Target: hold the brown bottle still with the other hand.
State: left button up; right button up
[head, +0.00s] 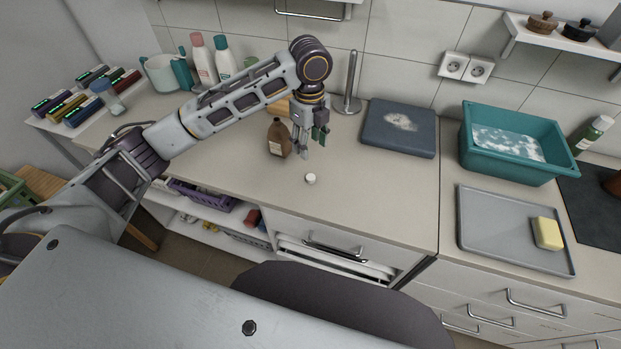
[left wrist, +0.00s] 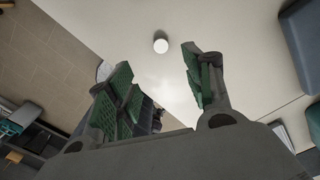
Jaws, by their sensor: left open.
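The brown bottle (head: 279,138), with a pale label, stands upright on the beige counter (head: 360,190). My left gripper (head: 307,147) points down just to the right of the bottle, and I see no grip on it. In the left wrist view the gripper (left wrist: 158,62) is open, with green pads apart and nothing between them. A small white cap (head: 311,179) lies on the counter in front of the gripper; it also shows in the left wrist view (left wrist: 160,43). I cannot make out the bottle in the left wrist view. My right gripper is not in view.
A steel upright holder (head: 351,85) and a dark blue scale-like slab (head: 399,128) stand behind and right. Further right are a teal basin (head: 515,160) of suds and a grey tray (head: 490,240) with a yellow sponge (head: 547,233). Bottles (head: 203,65) stand at the back left.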

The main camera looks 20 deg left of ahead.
pick_arm(q)
jog(key=shift+f, duration=0.1)
send_over(311, 177)
jog(key=shift+a+f, duration=0.15)
jog(key=shift+f, duration=4.05)
jog(key=shift+f+p, duration=0.6)
jog(key=shift+f, duration=2)
jog(key=shift+c, duration=0.3)
jog(key=c, duration=0.7)
